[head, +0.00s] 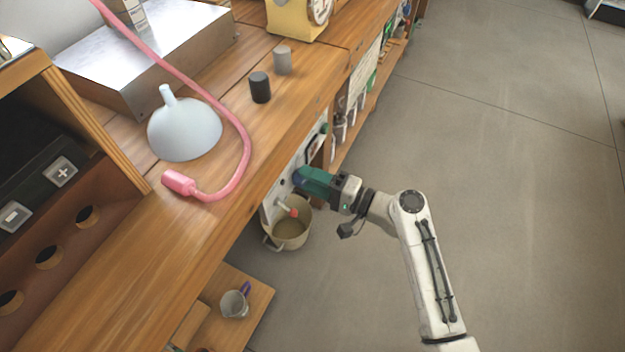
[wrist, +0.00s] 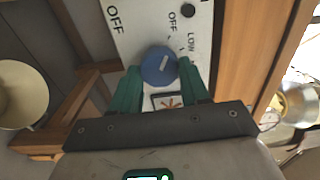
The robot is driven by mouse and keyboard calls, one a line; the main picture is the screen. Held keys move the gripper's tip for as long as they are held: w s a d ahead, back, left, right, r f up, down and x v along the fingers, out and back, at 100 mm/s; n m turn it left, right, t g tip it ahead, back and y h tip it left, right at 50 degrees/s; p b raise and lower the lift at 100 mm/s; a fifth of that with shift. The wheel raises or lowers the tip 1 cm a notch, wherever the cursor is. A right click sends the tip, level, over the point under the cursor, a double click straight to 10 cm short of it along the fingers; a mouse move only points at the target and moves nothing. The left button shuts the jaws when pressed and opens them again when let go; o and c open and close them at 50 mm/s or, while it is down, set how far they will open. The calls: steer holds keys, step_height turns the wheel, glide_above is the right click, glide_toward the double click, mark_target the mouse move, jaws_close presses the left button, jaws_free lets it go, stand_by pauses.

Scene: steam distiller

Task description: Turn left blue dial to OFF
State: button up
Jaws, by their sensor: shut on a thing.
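The blue dial (wrist: 159,66) is round with a short white mark and sits on a white panel (wrist: 140,25) in the wrist view. The mark slants to the upper right; I cannot tell exactly which label it points at. In the head view my gripper (head: 305,177) reaches the panel under the counter edge, and hides most of the dial.
A beige pot (head: 290,230) hangs or stands below the panel under a red-tipped spout (head: 289,209). The wooden counter (head: 150,265) overhangs above, with a pink hose (head: 240,130) and a funnel (head: 185,132). Floor to the right is clear.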

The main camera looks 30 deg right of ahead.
steer(key=shift+f, duration=0.1)
steer(key=o, duration=1.1)
steer(key=shift+c, duration=0.2)
steer(key=p+v, duration=0.1)
steer(key=v, duration=1)
steer(key=shift+a, duration=0.1)
